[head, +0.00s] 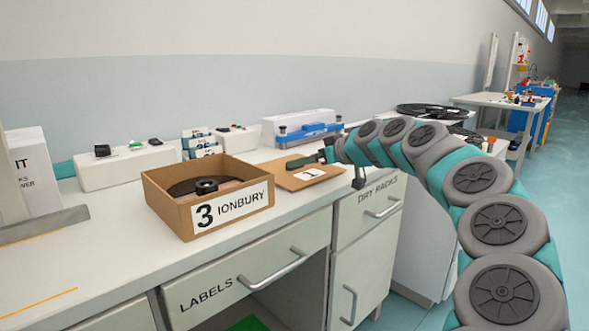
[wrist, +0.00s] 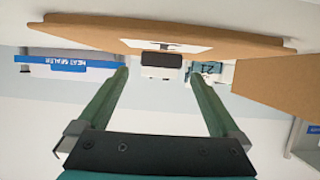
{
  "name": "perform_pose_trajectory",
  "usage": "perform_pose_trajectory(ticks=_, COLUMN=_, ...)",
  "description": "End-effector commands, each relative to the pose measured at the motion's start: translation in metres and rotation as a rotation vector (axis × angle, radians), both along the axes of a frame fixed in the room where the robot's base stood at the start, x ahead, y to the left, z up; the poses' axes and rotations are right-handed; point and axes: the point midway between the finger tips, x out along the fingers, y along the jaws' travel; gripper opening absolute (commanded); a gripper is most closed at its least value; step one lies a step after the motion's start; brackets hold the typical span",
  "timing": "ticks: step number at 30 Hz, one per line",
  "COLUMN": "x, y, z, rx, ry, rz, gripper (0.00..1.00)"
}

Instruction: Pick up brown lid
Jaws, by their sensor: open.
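The brown lid (head: 303,175) lies flat on the counter to the right of the cardboard box, with a white label on its top. In the wrist view the lid (wrist: 230,38) spans the top of the picture, seen nearly edge-on, and the view looks upside down. My gripper (head: 293,163) is over the lid's back part in the head view. In the wrist view my gripper (wrist: 158,74) is open, with nothing between its two green fingers. A gap shows in the picture between the fingertips and the lid; I cannot tell whether they touch it.
Behind are a blue heat sealer (head: 308,134), a white unit with buttons (head: 128,166) and numbered labels (head: 200,143). Black reels (head: 432,110) lie farther right. The counter's left front is mostly clear.

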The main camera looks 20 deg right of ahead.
Motion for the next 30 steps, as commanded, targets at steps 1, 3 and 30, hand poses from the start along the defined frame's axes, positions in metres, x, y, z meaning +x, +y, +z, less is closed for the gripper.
perform_pose_trajectory(ticks=1, x=0.007, y=0.004, z=-0.001, rx=0.000, ry=0.003, rz=0.003, gripper=1.00)
perform_pose_trajectory(ticks=3, x=0.017, y=0.008, z=-0.005, rx=0.001, ry=0.006, rz=0.003, gripper=1.00)
perform_pose_trajectory(ticks=30, x=0.034, y=0.013, z=-0.014, rx=0.001, ry=0.002, rz=0.001, gripper=0.43)
